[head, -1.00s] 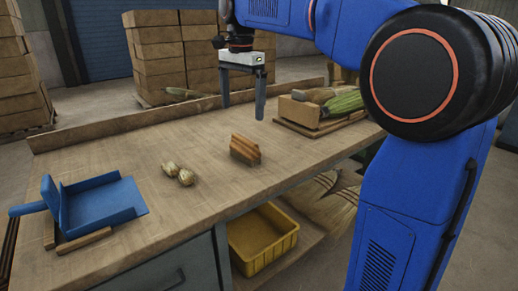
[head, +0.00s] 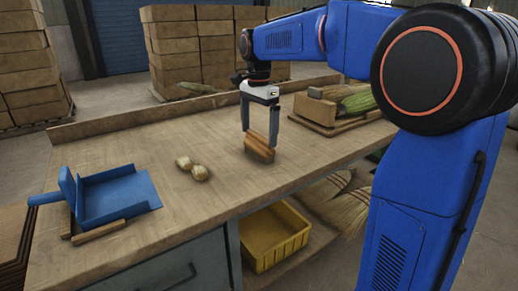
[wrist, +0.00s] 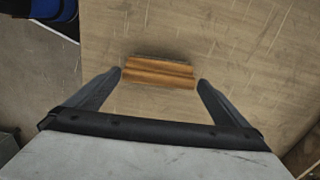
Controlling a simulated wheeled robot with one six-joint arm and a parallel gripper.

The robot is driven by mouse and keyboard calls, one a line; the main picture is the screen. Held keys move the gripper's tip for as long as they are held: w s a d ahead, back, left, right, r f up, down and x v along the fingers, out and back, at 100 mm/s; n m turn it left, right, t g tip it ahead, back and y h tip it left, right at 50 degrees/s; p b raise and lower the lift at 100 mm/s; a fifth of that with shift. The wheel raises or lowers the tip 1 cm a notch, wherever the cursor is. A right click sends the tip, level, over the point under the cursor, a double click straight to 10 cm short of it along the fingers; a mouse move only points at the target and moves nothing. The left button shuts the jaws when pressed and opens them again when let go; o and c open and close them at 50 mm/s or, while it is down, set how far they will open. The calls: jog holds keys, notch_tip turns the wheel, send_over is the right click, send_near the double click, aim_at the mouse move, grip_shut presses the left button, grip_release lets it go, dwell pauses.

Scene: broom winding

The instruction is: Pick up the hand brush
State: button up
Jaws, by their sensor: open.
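The hand brush (head: 259,148) is a small orange-brown wooden block lying on the workbench (head: 150,140), near its middle. In the wrist view the brush (wrist: 158,72) lies crosswise, between and just beyond the fingertips. My gripper (head: 259,140) is open and pointing down, with one finger on each side of the brush in the head view. I see a small gap between the brush and each finger in the wrist view. I cannot tell how far the fingertips are above the bench. Any bristles under the block are hidden.
A blue dustpan (head: 115,198) sits on wooden strips at the bench's left. A wooden tray with corn-like bundles (head: 345,104) stands to the right. A yellow bin (head: 275,240) is on the shelf below.

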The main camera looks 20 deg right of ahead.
aim_at(259, 146)
jog(key=shift+f, duration=3.05)
jog(key=shift+c, duration=0.6)
jog(key=c, duration=0.8)
